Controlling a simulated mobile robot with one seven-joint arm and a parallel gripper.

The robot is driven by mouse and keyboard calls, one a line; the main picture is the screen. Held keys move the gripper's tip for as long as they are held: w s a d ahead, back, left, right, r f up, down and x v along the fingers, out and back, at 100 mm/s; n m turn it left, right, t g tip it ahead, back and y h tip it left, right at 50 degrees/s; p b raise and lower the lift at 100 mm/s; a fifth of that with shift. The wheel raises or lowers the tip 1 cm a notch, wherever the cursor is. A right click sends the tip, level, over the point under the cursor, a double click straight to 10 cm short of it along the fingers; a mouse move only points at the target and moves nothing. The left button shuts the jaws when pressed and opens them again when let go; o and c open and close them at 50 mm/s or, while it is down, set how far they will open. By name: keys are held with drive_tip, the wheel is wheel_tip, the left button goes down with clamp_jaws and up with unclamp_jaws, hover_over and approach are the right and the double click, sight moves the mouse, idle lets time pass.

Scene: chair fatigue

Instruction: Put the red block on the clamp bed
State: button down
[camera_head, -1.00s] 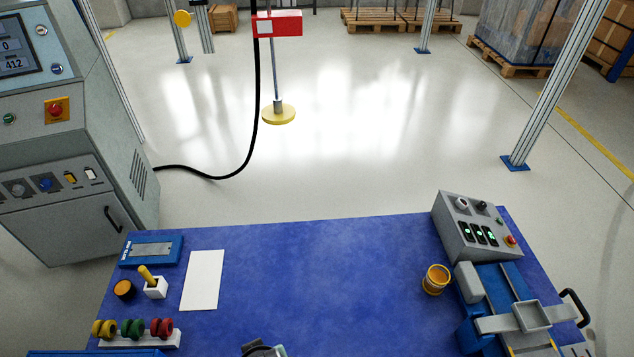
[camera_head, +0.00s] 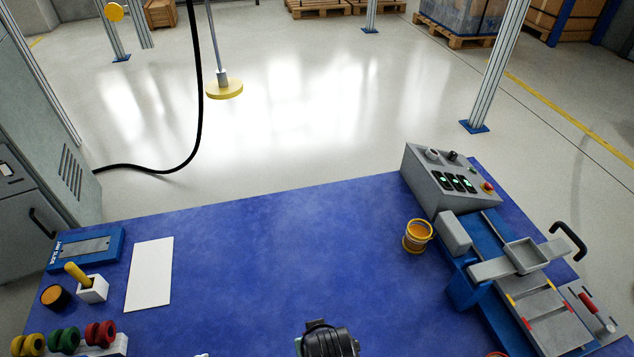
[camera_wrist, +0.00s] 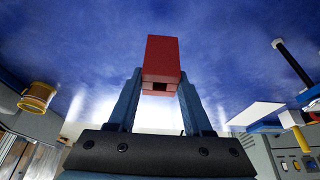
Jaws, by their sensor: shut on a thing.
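The red block (camera_wrist: 162,58) is upright between the two blue fingers of my gripper (camera_wrist: 158,88) in the wrist view, and the fingers are shut on it. In the head view only a dark part of my wrist shows at the bottom edge; the fingers and the block are out of sight there. The clamp machine stands at the right of the blue table, with a blue base, a grey jaw block (camera_head: 454,230) and a grey clamp bed (camera_head: 545,308). My wrist is well to the left of the bed.
An orange cup (camera_head: 418,236) stands just left of the clamp machine. A grey control box (camera_head: 437,180) with lit switches is behind it. A white sheet (camera_head: 150,273) and a rack of coloured spools (camera_head: 62,341) lie at left. The table's middle is clear.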

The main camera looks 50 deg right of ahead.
drive_tip(key=shift+f+b, duration=0.8)
drive_tip(key=shift+f, duration=1.9)
drive_tip(key=shift+f, duration=0.15)
drive_tip(key=shift+c, duration=1.6)
unclamp_jaws()
drive_tip(key=p+v, duration=0.4)
drive_tip(key=v, duration=0.8)
